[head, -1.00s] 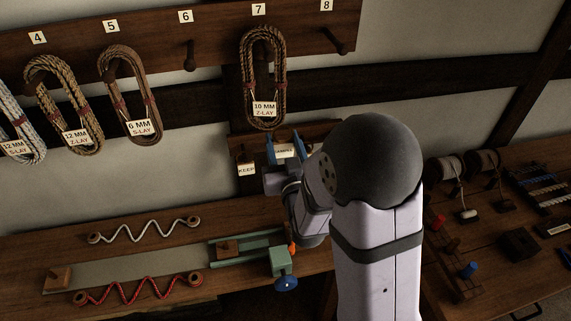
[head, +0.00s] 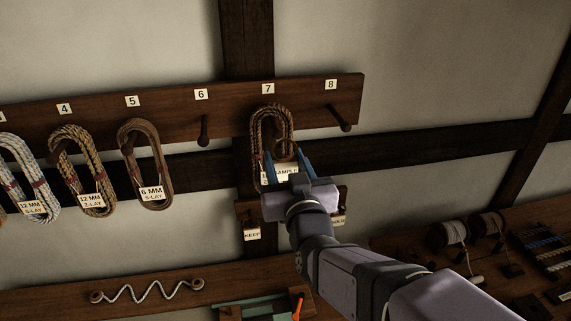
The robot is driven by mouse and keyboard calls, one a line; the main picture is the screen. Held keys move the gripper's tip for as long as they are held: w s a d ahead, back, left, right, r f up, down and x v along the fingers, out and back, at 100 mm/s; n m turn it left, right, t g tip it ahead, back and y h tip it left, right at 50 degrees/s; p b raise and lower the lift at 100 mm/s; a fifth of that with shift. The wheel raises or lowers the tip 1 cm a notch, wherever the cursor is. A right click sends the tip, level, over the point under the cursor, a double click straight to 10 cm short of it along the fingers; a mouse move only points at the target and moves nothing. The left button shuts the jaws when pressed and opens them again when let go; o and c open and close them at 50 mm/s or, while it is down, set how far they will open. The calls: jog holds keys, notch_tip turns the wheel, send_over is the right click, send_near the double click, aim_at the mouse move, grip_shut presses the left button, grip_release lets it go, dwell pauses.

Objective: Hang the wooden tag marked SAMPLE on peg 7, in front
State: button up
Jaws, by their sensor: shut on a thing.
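The wooden tag marked SAMPLE (head: 281,174) is between the blue fingers of my gripper (head: 286,162), which is shut on it. A small brown loop (head: 286,148) shows just above the tag. The tag and gripper overlap the lower half of the brown rope coil (head: 257,140) that hangs under the number 7 (head: 268,88). I cannot tell how far in front of the coil the tag is. Peg 7 is hard to make out against the top of the coil.
Bare peg 6 (head: 203,131) and bare peg 8 (head: 340,118) jut out on either side. More rope coils hang to the left, the nearest at peg 5 (head: 146,165). Below, a small board carries a KEEP tag (head: 251,233) and a HOLD tag (head: 338,219).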

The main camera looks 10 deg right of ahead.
jog(key=shift+w+f+b, duration=0.2)
jog(key=shift+w+b, duration=0.35)
jog(key=shift+b, duration=0.75)
jog(key=shift+w+b, duration=0.55)
jog(key=shift+b, duration=1)
jog(key=shift+w+b, duration=0.35)
jog(key=shift+w, duration=0.05)
jog(key=w+f+b, duration=0.1)
jog(key=w, duration=0.6)
jog(key=shift+w+b, duration=0.2)
jog(key=shift+b, duration=0.2)
jog(key=shift+f, duration=0.1)
jog(key=o, duration=1.1)
